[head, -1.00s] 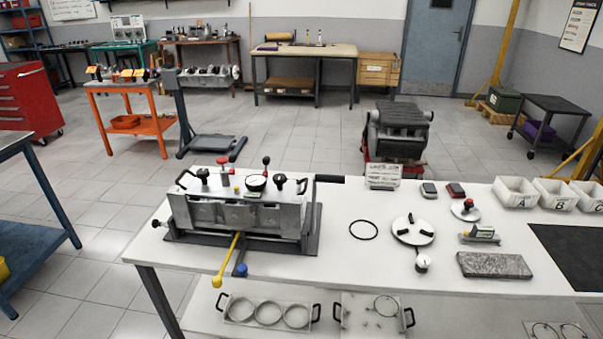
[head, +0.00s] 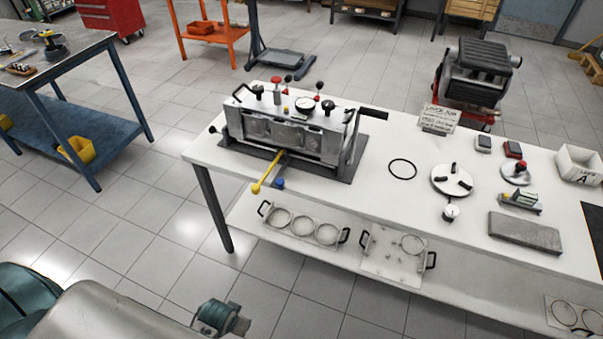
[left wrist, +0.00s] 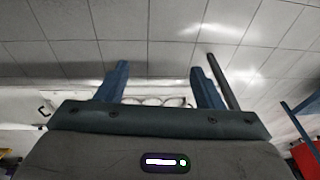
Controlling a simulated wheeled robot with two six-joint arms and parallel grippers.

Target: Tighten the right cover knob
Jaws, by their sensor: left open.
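The right cover knob (head: 328,105) is a black knob at the right end of the top of the grey test fixture (head: 290,137), which stands on the white bench. A similar black knob (head: 258,91) is at the left end of the top. No gripper is at either knob. My left gripper (left wrist: 160,70) shows in the left wrist view with its two blue fingers spread wide and nothing between them. Floor tiles and the lower shelf show past the fingers. In the head view my left arm is low at the bottom left, away from the fixture. My right gripper is not in view.
The fixture has a yellow-handled lever (head: 268,172) at its front and a black side handle (head: 373,114). A black ring (head: 403,169), a round plate (head: 451,180) and a grey block (head: 525,232) lie to its right. A blue-legged table (head: 60,60) stands left.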

